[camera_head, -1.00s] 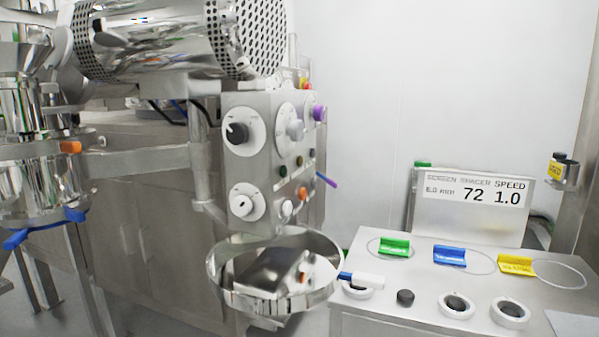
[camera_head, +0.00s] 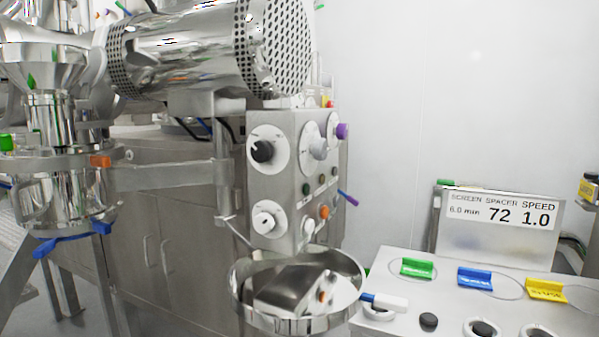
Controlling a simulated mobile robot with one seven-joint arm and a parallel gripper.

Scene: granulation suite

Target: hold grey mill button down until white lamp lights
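A steel control box (camera_head: 270,190) stands left of centre with several knobs and buttons. A large grey knob-like control (camera_head: 318,147) is on its right face. Small dark green (camera_head: 306,188), brown-grey (camera_head: 321,178) and orange (camera_head: 323,212) buttons sit below it. A dark grey round button (camera_head: 428,320) is on the bench at lower right. I cannot tell which of these is the grey mill button. A pale round part (camera_head: 308,226) is low on the box; I cannot tell whether it is the white lamp, and no lit lamp is clear. My gripper is not in view.
A steel bowl (camera_head: 250,310) stands in front of the box. The bench (camera_head: 385,262) at right carries green (camera_head: 417,269), blue (camera_head: 475,278) and yellow (camera_head: 545,290) tags. A perforated drum (camera_head: 270,45) hangs above the box.

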